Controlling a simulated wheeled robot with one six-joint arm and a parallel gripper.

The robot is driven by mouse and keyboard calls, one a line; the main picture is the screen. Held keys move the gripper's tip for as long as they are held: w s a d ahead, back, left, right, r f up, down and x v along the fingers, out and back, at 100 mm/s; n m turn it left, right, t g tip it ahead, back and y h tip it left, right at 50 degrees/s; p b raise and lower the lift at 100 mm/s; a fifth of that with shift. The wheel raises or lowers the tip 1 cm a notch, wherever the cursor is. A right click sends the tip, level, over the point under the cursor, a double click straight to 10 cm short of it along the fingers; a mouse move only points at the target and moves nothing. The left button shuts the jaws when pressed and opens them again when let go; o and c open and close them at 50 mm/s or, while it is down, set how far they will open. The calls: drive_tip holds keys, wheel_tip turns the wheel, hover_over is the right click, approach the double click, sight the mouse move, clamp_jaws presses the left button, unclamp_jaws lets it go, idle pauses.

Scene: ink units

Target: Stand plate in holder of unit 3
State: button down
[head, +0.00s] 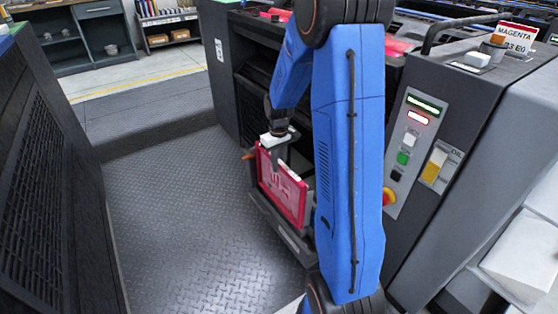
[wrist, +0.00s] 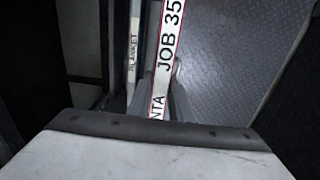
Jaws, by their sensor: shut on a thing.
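A magenta-red plate (head: 281,190) with pale markings hangs upright, slightly tilted, below my gripper (head: 277,140) in the head view. My gripper is shut on its top edge. In the wrist view the plate shows edge-on as a white, red-bordered strip (wrist: 165,62) reading "JOB 35" and "NTA". A dark grey holder (head: 277,230) is low on the side of the press unit, right at the plate's lower edge. I cannot tell whether the plate's bottom is seated in it. A pale gripper part with a dark edge (wrist: 150,145) fills the bottom of the wrist view.
The unit carries a "MAGENTA" sign (head: 515,38) and a button panel (head: 415,140) to the right. A strip lettered "BLANKET" (wrist: 133,65) stands beside the plate. A dark cabinet (head: 40,170) bounds the left. The tread-plate floor (head: 180,220) between is clear.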

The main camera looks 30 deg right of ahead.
wheel_tip(320, 180, down, 10)
idle(1.0)
drive_tip(key=shift+f, duration=0.3)
idle(0.8)
drive_tip(key=c, duration=1.5)
unclamp_jaws()
drive_tip(key=shift+c, duration=0.2)
wheel_tip(320, 180, up, 17)
drive_tip(key=shift+r, duration=0.2)
drive_tip(key=shift+r, duration=2.5)
